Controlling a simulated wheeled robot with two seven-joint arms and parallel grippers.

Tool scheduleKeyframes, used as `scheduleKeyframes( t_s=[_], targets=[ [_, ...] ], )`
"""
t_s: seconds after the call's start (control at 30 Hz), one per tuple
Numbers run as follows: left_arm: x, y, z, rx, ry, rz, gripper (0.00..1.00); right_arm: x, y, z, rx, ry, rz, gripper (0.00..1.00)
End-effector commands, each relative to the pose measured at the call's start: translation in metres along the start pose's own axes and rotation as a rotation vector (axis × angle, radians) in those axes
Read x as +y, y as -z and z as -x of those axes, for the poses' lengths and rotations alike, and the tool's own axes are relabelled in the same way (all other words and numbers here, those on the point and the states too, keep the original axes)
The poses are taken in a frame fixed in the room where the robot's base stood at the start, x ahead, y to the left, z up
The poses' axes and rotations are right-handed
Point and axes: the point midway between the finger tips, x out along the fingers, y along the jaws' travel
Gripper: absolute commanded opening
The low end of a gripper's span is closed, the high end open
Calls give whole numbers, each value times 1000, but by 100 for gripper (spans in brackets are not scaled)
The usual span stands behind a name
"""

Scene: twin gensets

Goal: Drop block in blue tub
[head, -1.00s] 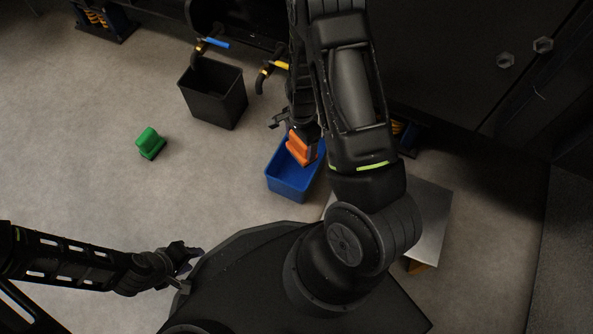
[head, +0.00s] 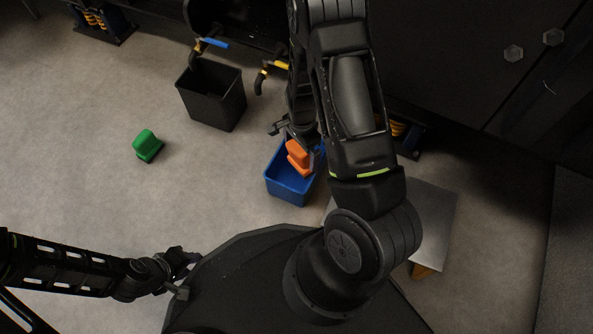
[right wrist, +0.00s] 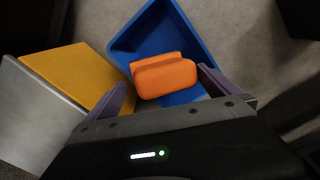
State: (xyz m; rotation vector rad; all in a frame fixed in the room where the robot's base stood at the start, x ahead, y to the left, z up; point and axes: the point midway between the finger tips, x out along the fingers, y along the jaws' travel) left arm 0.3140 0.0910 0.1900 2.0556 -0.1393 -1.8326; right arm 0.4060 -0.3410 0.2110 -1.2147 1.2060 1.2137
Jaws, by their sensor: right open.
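The orange block (head: 298,157) is at the blue tub (head: 283,188), within its outline in the head view. In the right wrist view the block (right wrist: 165,76) lies over the inside of the tub (right wrist: 205,35), between the spread fingers and apart from both. I cannot tell whether it rests on the tub floor. My right gripper (head: 298,141) is open above the tub; its purple fingers (right wrist: 166,92) show in the wrist view. My right arm hides part of the tub's right side. My left gripper (head: 186,273) is open and empty at the lower left.
A black bin (head: 213,98) stands behind and left of the tub. A green block (head: 147,145) lies on the floor at left. A grey-topped stand (head: 437,215) is at right. Blue and yellow handles (head: 214,43) stick out from the dark machine behind.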

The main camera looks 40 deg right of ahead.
Motion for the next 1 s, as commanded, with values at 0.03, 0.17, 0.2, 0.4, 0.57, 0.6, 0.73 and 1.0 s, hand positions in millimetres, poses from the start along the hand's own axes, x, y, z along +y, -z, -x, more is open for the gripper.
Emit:
scheduleKeyframes(
  t_s=[0.03,0.17,0.2,0.4,0.57,0.6,0.73,1.0],
  targets=[
    [0,0,0,0,0,0,38,0,0,0,0,0,0,100],
    [0,0,1,0,0,0,38,0,0,1,0,-1,0,100],
    [0,0,2,0,0,0,38,0,0,3,0,0,0,100],
    [5,-1,13,-1,2,-1,38,0,0,26,0,1,0,100],
    [10,-2,27,-5,3,-3,38,0,0,54,0,1,1,100],
    [11,-3,30,-6,4,-3,38,0,0,61,0,1,2,100],
    [13,-4,37,-11,4,-4,38,0,0,75,1,1,1,100],
    [13,-4,38,-13,4,-3,38,0,0,78,0,-1,0,100]
  ],
)
